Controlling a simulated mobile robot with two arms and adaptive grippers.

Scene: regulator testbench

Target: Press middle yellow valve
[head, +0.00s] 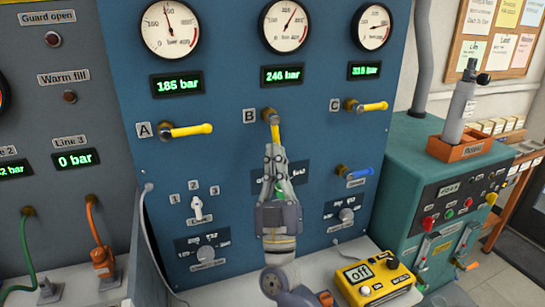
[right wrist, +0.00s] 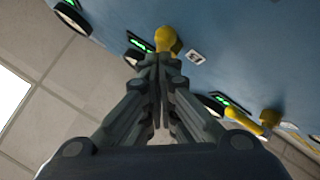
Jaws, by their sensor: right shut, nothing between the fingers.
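The middle yellow valve (head: 275,131), beside label B (head: 249,115), is on the blue panel below the 246 bar display. Its handle points down, while the yellow handles at A (head: 190,130) and C (head: 373,106) point sideways to the right. My right gripper (head: 274,152) is shut and empty, with its fingertips at the lower end of the middle handle. In the right wrist view the yellow handle (right wrist: 167,40) shows just beyond the closed fingertips (right wrist: 158,60). I cannot tell whether they touch. My left gripper is not in view.
A blue valve (head: 357,172) sits below C. Switches and knobs are lower on the panel, partly hidden by my right arm. A yellow box reading "off" (head: 374,281) stands on the bench at the lower right. A teal machine (head: 415,180) stands at the right.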

